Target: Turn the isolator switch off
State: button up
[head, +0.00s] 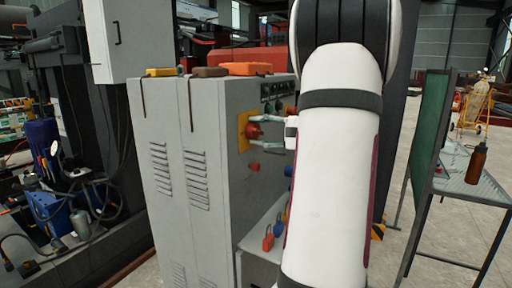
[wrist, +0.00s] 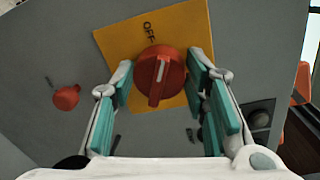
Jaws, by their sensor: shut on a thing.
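The isolator switch is a red rotary knob (wrist: 158,75) on a yellow plate (wrist: 186,22) marked "OFF" near its upper edge. In the wrist view, the knob's raised grip, with a white mark, runs roughly up and down the picture. My gripper (wrist: 161,80) has its teal-padded fingers on both sides of the knob and is shut on it. In the head view, the knob (head: 251,131) and plate (head: 242,143) are on the side face of the grey cabinet (head: 170,125). My gripper (head: 262,131) reaches it from the right, and my arm hides part of that face.
A smaller red knob (wrist: 66,97) is beside the plate. Red and blue padlocks (head: 268,240) stand on a ledge below. A green board (head: 430,130) and a table (head: 470,185) with a brown bottle (head: 477,162) are at right.

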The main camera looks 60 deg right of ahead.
jog(key=n+b, duration=0.1)
jog(key=b, duration=0.1)
jog(key=n+b, duration=0.2)
jog(key=b, duration=0.1)
jog(key=shift+a+f+h, duration=0.1)
jog(key=shift+f+h, duration=0.2)
jog(key=n+b, duration=0.1)
jog(key=b, duration=0.2)
jog(key=shift+r+n, duration=0.1)
jog(key=shift+n, duration=0.3)
jog(key=shift+r+n+b, duration=0.1)
jog(key=shift+n+b, duration=0.2)
jog(key=shift+b, duration=0.15)
jog(key=o, duration=1.2)
jog(key=shift+c, duration=0.2)
jog(key=s, duration=1.2)
jog(key=shift+d+r, duration=0.45)
